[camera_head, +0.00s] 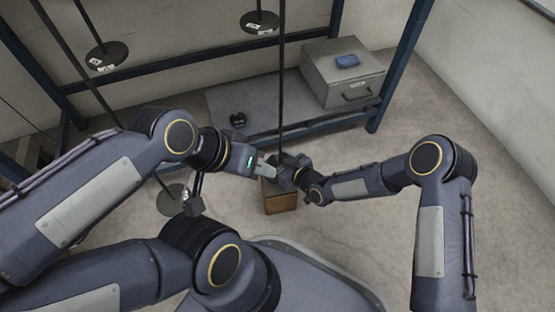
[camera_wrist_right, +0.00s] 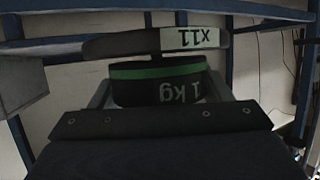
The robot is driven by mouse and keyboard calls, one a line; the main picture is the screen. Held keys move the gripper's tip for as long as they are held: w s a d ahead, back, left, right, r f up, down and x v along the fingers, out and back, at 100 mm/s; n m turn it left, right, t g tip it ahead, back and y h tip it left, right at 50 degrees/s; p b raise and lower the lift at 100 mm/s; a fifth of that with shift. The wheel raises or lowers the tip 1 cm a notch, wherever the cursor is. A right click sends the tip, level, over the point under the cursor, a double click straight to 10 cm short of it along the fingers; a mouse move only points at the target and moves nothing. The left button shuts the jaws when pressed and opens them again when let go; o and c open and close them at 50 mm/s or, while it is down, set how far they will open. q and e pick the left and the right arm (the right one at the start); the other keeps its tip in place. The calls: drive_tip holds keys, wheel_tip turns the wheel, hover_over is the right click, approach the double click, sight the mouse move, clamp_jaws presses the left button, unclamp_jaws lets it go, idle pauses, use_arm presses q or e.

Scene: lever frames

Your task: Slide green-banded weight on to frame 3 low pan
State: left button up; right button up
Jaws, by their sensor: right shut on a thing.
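The green-banded weight (camera_wrist_right: 158,84) is a dark cylinder marked "1 kg", upside down in the right wrist view. My right gripper (camera_head: 288,172) is shut on it, with a finger on each side. A dark pan rim (camera_wrist_right: 150,43) with a white "x11" label crosses the picture just above the weight; I cannot tell whether they touch. In the head view the weight is hidden among the grippers near the foot of a thin dark rod (camera_head: 282,95). My left gripper (camera_head: 265,168) is beside the right one; its fingertips are too small to read.
Hanging pans (camera_head: 107,55) and (camera_head: 260,22) are at the top. Another low disc (camera_head: 172,199) is behind my left arm. A wooden block (camera_head: 279,198) is below the grippers. A grey box (camera_head: 342,75) with a blue item stands by the blue frame post (camera_head: 402,65). Floor at right is clear.

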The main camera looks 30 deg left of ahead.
drive_tip(key=shift+w, duration=0.1)
idle(0.3)
drive_tip(key=o, duration=1.6)
drive_tip(key=shift+f, duration=0.1)
drive_tip(key=shift+c, duration=0.2)
drive_tip(key=shift+f, duration=0.2)
drive_tip(key=shift+r, duration=0.1)
drive_tip(key=shift+p+v, duration=0.5)
drive_tip(key=shift+v, duration=0.7)
drive_tip(key=shift+p+v, duration=0.65)
drive_tip(key=shift+v, duration=1.7)
drive_tip(key=shift+r, duration=0.1)
